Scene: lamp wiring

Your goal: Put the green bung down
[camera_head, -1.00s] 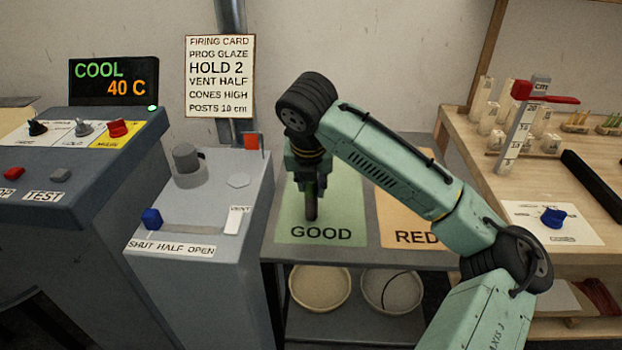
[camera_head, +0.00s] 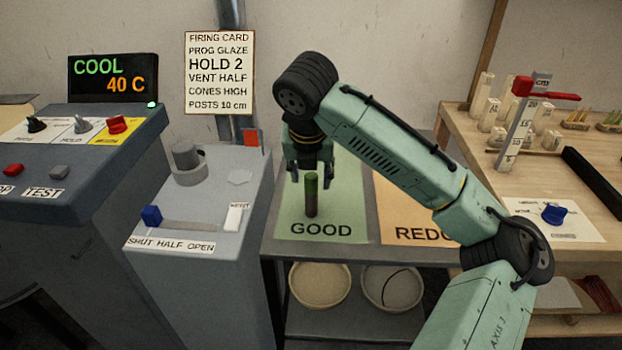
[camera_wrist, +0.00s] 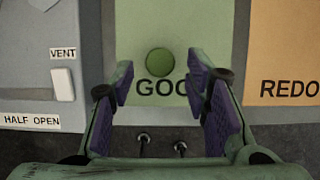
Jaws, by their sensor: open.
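The green bung (camera_head: 311,194) stands upright on the green mat marked GOOD (camera_head: 345,215), with a green upper part and a dark brown lower part. In the wrist view its round green top (camera_wrist: 160,62) shows from above, just over the word GOOD. My gripper (camera_head: 309,178) is open and empty above and slightly behind the bung in the head view. In the wrist view the purple-padded fingers (camera_wrist: 168,88) are spread wide on either side of it, apart from it.
An orange mat marked REDO (camera_head: 400,215) lies to the right, partly behind my arm. A grey kiln box with a blue slider (camera_head: 151,216) stands at the left. Two round bowls (camera_head: 320,285) sit on the shelf below. A wooden bench with cones and a measuring post (camera_head: 516,130) is at the far right.

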